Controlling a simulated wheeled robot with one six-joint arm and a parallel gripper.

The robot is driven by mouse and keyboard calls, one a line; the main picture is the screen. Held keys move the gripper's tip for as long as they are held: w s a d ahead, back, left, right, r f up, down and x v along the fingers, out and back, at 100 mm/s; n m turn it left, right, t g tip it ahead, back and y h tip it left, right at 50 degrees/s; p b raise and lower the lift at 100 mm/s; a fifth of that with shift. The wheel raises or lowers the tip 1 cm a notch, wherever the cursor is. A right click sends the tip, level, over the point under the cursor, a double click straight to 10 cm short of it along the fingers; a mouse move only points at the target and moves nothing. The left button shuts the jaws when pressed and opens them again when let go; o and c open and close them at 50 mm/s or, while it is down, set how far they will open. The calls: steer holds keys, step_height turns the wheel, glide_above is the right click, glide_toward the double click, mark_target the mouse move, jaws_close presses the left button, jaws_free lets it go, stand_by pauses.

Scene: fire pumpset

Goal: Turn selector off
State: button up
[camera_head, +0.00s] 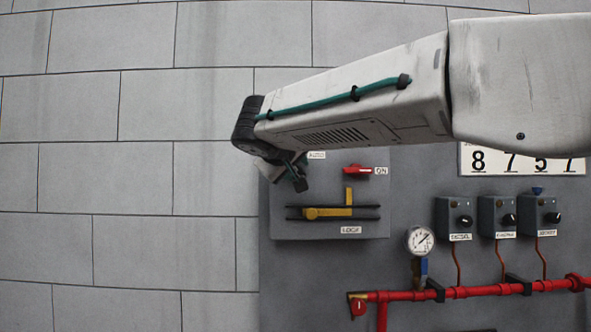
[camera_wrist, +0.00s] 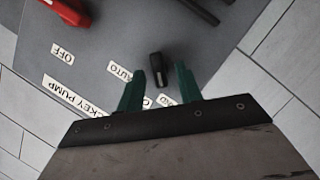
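The selector is a small black knob (camera_wrist: 158,68) in the wrist view, on a grey panel with AUTO (camera_wrist: 120,71), OFF (camera_wrist: 62,53) and JOCKEY PUMP (camera_wrist: 75,95) labels. Another label beside it is partly hidden by the fingers. My gripper (camera_wrist: 161,70) is open, its two green fingers on either side of the knob with a visible gap at each. I cannot tell which position the knob points to. In the head view my gripper (camera_head: 297,182) is at the panel's upper left, and my arm and wrist hide the knob.
A red handle (camera_head: 358,170) labelled ON and a yellow lever (camera_head: 328,212) are close to the right of and below my gripper. Further right are a gauge (camera_head: 420,240), several selector boxes (camera_head: 496,215) and a red pipe (camera_head: 470,293). The block wall (camera_head: 130,180) at left is bare.

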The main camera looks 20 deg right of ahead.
steer(key=shift+w+d+f, duration=0.15)
steer(key=shift+w+d, duration=0.2)
steer(key=shift+w, duration=0.1)
jaws_close()
steer(key=m+y, duration=0.2)
steer(key=m, duration=0.1)
steer(key=shift+s+d, duration=0.1)
steer(key=shift+d, duration=0.05)
steer(key=shift+d+m+y, duration=0.1)
steer(key=shift+m+y, duration=0.8)
steer(key=shift+m, duration=0.6)
steer(key=shift+t, duration=0.3)
